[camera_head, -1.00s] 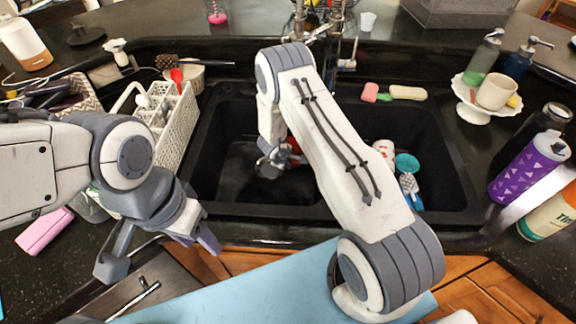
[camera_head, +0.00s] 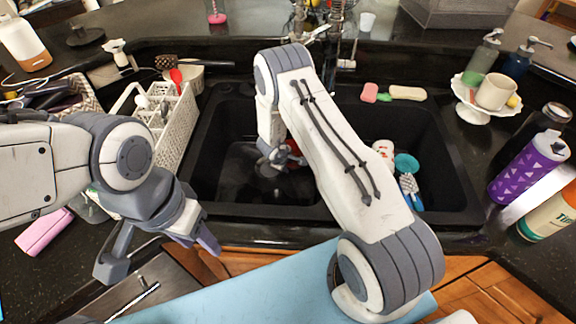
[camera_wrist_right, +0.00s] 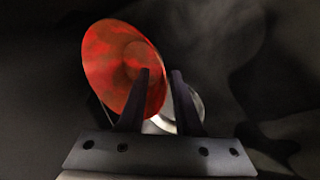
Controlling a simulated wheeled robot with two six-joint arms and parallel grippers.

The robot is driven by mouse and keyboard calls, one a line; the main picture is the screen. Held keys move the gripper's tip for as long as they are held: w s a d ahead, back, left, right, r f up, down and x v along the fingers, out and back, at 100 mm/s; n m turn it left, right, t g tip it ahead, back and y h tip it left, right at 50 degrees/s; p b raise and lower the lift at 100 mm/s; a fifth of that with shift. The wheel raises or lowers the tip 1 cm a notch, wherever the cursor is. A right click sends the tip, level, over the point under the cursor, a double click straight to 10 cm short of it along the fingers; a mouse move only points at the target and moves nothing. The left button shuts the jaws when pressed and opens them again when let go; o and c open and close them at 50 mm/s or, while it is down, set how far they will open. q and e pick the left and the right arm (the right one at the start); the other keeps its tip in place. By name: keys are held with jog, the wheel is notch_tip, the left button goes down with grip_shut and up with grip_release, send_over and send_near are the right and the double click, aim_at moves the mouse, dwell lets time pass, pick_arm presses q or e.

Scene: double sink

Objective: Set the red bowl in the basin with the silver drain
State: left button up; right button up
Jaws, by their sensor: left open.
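The red bowl (camera_wrist_right: 110,62) is tilted in the right wrist view, with its inside showing. My right gripper (camera_wrist_right: 161,75) has its fingers close together, one inside the bowl and one outside, shut on its wall. A silvery round piece (camera_wrist_right: 194,100), seemingly the drain, shows partly behind the bowl and the right finger. In the head view my right gripper (camera_head: 277,160) is low in the left basin (camera_head: 225,130), and only a red sliver of the bowl (camera_head: 294,147) shows beside it. My left gripper (camera_head: 155,255) is open and empty in front of the sink.
The right basin (camera_head: 440,160) holds a turquoise brush (camera_head: 407,170) and a red-and-white item (camera_head: 383,150), partly behind my right arm. A white caddy (camera_head: 172,125) stands at the sink's left edge. A purple bottle (camera_head: 528,168) and a cake stand (camera_head: 487,108) stand on the right.

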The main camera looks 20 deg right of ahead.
jog(key=p+v, duration=0.1)
jog(key=v, duration=1)
jog(key=shift+r+p, duration=0.2)
jog(key=shift+p, duration=0.1)
jog(key=shift+a, duration=0.1)
